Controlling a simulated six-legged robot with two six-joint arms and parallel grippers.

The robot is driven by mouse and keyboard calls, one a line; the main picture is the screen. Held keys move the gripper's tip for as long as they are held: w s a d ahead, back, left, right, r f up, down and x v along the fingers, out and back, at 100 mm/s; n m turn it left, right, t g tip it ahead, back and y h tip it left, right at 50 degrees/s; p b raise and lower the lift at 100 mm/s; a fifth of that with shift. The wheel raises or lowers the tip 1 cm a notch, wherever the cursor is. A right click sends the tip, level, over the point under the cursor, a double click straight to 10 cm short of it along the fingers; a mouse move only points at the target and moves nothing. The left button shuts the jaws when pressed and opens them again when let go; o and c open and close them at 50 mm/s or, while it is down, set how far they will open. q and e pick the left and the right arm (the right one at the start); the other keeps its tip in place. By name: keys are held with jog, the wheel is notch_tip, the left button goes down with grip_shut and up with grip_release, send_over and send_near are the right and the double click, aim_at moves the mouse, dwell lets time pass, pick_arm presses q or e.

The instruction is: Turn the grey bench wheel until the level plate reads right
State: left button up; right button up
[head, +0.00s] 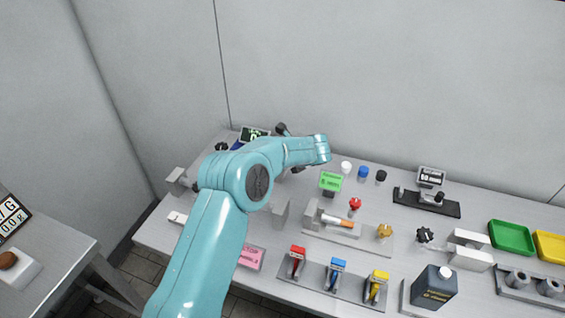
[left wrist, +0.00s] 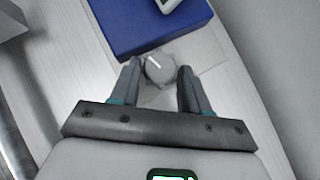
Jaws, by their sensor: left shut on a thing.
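The grey wheel (left wrist: 158,70) is a small round knob with a white mark line, beside a blue box (left wrist: 150,22) in the left wrist view. My left gripper (left wrist: 158,82) has its two dark fingers on either side of the wheel and is shut on it. In the head view my teal left arm covers the wheel and the gripper. A dark display plate with green characters (head: 254,134) stands at the back left of the bench, partly behind my arm; its reading is too small to tell. My right gripper is not in view.
The bench (head: 150,232) also bears red, blue and yellow levers (head: 338,275), a dark bottle (head: 434,287), a green tray (head: 511,237), a yellow tray (head: 551,246) and a green sign (head: 331,181). A pink plate (head: 252,257) lies near the front edge, close to my arm.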

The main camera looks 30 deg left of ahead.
pick_arm(q)
jog(key=shift+m+t, duration=0.3)
jog(key=shift+m, duration=0.1)
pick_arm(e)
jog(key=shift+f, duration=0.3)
pick_arm(q)
jog(key=shift+r, duration=0.1)
jog(key=o, duration=1.1)
jog(key=shift+c, duration=0.2)
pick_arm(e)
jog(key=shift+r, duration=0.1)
